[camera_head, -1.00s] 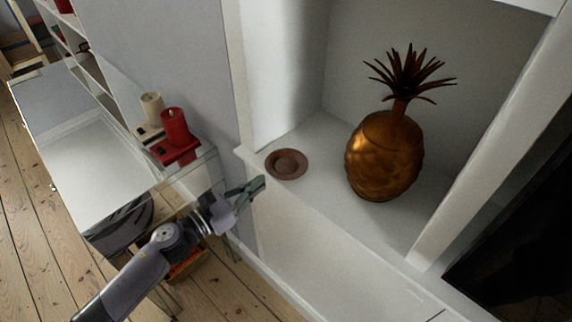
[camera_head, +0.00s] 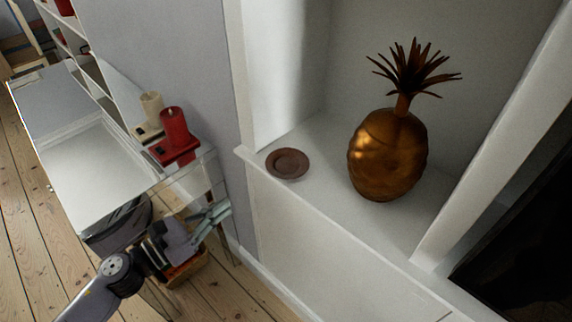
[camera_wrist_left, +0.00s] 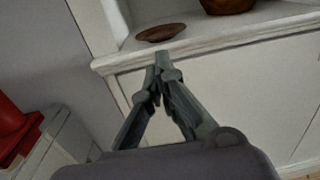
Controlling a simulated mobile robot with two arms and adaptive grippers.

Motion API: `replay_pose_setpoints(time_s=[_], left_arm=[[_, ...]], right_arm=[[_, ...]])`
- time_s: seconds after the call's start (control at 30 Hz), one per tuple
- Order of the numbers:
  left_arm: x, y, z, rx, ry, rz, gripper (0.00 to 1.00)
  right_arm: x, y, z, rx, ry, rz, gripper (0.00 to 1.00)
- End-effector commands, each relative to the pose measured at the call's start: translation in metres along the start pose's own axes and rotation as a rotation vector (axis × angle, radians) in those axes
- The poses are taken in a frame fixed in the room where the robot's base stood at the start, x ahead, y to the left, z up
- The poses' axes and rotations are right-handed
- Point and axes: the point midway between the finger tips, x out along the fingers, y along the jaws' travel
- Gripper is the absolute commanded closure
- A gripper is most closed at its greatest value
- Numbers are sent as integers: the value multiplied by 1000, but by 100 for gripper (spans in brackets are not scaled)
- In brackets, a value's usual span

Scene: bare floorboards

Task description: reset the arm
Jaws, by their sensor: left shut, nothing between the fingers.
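My left gripper (camera_head: 222,210) is shut and empty. In the head view it is in front of the cabinet, below and to the left of the niche shelf, apart from it. In the left wrist view its fingertips (camera_wrist_left: 160,62) meet at a point, with the cabinet front behind them. A brown saucer (camera_head: 287,163) lies on the shelf near its front left corner; it also shows in the left wrist view (camera_wrist_left: 161,33). My right gripper is in neither view.
A golden pineapple ornament (camera_head: 388,155) stands on the white shelf (camera_head: 330,190). A glass-topped table (camera_head: 85,165) holds a red candle (camera_head: 174,128) and a cream candle (camera_head: 152,106) at left. A wooden box (camera_head: 188,271) is below the arm. Floorboards are bare at lower left.

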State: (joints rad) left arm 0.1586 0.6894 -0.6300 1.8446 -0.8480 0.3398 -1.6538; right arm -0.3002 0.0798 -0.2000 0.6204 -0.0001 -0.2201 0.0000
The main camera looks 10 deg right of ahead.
Motion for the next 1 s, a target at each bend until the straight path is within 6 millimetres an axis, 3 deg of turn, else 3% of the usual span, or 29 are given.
replay_pose_setpoints(time_s=[0.23,0.37,0.47,0.6,0.7,0.87,1.0], left_arm=[[0,1,-2,-9,1,4,100],[-3,21,-26,-162,13,79,100],[-14,52,-71,-440,21,219,100],[-50,88,-163,-935,-3,484,100],[-85,96,-232,-1260,-49,677,100],[-148,74,-335,-1712,-161,989,100],[-205,27,-414,-2038,-296,1270,100]], right_arm=[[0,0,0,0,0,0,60],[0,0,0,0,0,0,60],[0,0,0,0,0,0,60],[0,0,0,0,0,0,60],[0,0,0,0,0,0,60],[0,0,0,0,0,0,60],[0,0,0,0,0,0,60]])
